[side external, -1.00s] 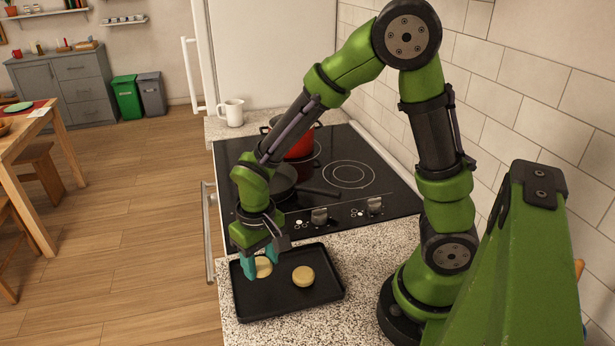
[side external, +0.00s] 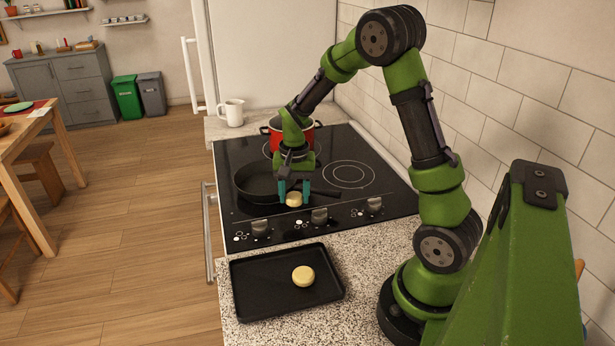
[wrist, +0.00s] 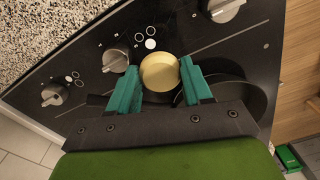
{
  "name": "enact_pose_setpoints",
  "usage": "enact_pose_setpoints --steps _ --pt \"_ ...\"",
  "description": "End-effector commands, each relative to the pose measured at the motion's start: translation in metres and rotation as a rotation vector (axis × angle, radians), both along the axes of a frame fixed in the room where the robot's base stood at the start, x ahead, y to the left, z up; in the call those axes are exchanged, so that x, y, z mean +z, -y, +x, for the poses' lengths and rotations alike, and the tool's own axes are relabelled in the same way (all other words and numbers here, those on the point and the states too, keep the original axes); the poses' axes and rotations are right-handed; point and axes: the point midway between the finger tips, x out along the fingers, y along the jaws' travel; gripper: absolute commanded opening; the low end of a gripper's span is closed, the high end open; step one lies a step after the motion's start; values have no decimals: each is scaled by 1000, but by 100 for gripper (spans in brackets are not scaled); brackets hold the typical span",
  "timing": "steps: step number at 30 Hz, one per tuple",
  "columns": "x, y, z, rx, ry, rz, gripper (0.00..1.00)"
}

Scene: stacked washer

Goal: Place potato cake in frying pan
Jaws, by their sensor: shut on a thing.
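My gripper (side external: 294,194) is shut on a pale yellow potato cake (side external: 293,200) and holds it over the front part of the stove. In the wrist view the held potato cake (wrist: 160,71) sits between the teal fingers. The black frying pan (side external: 256,188) stands on the stove just left of my gripper. In the wrist view the pan (wrist: 246,94) shows at the right, partly hidden behind a finger. A second potato cake (side external: 303,276) lies on the black tray (side external: 262,299) on the counter.
A red pot (side external: 309,132) stands at the back of the stove (side external: 380,187), behind my gripper. Knobs (side external: 319,216) line the stove's front edge. A white pitcher (side external: 231,112) stands at the back left. The right burners are clear.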

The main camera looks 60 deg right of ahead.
Motion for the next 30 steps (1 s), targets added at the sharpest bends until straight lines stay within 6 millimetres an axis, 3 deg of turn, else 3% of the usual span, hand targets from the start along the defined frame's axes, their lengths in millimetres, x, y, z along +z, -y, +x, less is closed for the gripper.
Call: enact_pose_setpoints --steps 18,23,30 --pt "-12 44 125 -16 0 0 20" --pt "-13 51 142 -16 0 -1 20" --pt "-14 54 152 -15 1 1 20"
